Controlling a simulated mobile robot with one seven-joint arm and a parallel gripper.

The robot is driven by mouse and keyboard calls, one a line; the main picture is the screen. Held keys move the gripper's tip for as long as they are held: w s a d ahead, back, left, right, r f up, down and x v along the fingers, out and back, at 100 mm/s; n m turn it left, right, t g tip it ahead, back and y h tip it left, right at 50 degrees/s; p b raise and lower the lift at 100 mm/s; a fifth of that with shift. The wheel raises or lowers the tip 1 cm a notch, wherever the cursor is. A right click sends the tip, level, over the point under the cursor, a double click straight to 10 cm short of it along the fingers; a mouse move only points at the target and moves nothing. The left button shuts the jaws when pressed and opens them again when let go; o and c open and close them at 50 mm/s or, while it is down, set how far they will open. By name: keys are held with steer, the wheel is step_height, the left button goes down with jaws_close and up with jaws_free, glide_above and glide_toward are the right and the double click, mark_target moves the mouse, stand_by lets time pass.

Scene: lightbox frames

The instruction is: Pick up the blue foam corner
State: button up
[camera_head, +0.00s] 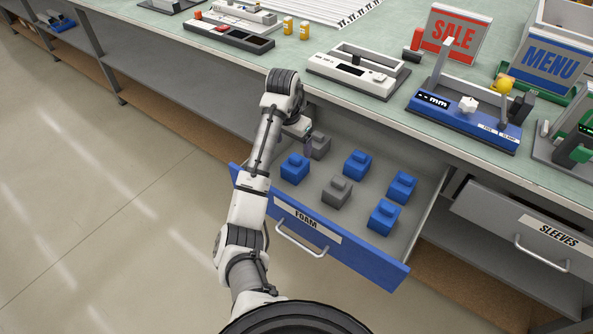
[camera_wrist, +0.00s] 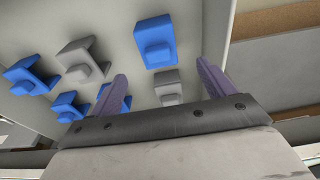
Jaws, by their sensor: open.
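Several blue foam corners lie in the open drawer in the head view: one at the left (camera_head: 295,168), one at the back middle (camera_head: 357,165), one at the right (camera_head: 401,186) and one near the front (camera_head: 384,217). My gripper (camera_head: 307,147) is open and empty over the drawer's back left, beside a grey foam corner (camera_head: 319,145). In the wrist view, the grey corner (camera_wrist: 168,88) shows between the purple fingers of my gripper (camera_wrist: 161,70). The left blue corner (camera_wrist: 155,42) lies just beyond the fingertips. Another blue corner (camera_wrist: 104,92) is partly hidden by the left finger.
A second grey foam corner (camera_head: 337,191) sits among the blue ones. The drawer's blue front (camera_head: 350,251) is labelled FOAM. The green counter (camera_head: 318,92) overhangs the drawer's back and carries several devices. A SLEEVES drawer (camera_head: 530,235) is at the right. Open floor lies left.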

mark_target(295, 157)
steer(key=shift+w+d+f+p, duration=0.2)
steer(key=shift+f+p, duration=0.2)
steer(key=shift+f, duration=1.4)
steer(key=shift+w+d+f+p, duration=0.15)
steer(key=shift+f+p, duration=0.2)
steer(key=shift+f, duration=1.4)
steer(key=shift+s, duration=0.1)
steer(key=shift+c, duration=0.3)
steer(key=c, duration=1)
